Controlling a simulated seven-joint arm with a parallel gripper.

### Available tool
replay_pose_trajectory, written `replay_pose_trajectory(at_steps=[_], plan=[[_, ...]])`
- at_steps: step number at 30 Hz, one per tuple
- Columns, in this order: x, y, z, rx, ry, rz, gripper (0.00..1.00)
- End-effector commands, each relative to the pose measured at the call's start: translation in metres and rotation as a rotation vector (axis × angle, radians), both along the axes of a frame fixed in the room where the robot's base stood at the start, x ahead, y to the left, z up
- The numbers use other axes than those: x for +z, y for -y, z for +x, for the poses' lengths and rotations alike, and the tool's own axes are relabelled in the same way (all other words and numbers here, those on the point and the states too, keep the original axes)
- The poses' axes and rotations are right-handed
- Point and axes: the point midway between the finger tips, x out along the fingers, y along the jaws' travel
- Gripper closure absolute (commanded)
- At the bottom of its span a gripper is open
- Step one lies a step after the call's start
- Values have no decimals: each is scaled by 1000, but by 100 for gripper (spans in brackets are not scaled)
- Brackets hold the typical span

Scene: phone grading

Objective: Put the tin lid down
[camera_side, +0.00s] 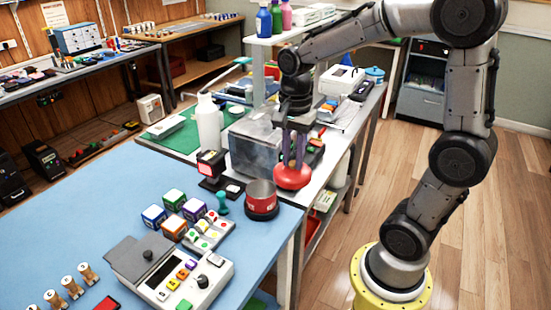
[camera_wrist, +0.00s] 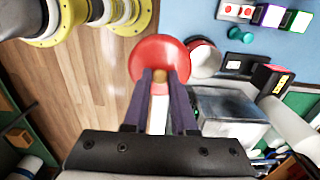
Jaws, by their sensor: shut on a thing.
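My gripper (camera_side: 298,148) is shut on the knob of the round red tin lid (camera_side: 292,177). The lid hangs level below the fingers, off to the right of the open red tin (camera_side: 261,200), which stands near the blue table's right corner. In the wrist view the lid (camera_wrist: 158,58) sits past my fingertips (camera_wrist: 160,82), and the tin (camera_wrist: 204,60) is just to its right. The fingers hide part of the lid. I cannot tell the exact height of the lid above the surface behind it.
A teal pawn-like piece (camera_side: 222,203), several coloured cubes (camera_side: 173,228) and a button panel (camera_side: 172,276) lie on the blue table (camera_side: 80,215). Its middle left is clear.

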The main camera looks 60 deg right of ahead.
Motion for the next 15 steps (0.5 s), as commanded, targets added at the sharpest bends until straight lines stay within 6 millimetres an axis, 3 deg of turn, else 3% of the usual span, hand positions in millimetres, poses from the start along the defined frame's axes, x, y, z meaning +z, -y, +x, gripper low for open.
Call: replay_pose_trajectory(at_steps=[4,9,11,15], plan=[[9,-4,-17,0,3,-1,100],[10,-6,-22,-40,0,0,100],[1,-8,-25,-81,-5,1,100],[-31,-32,-38,-117,-7,1,100]])
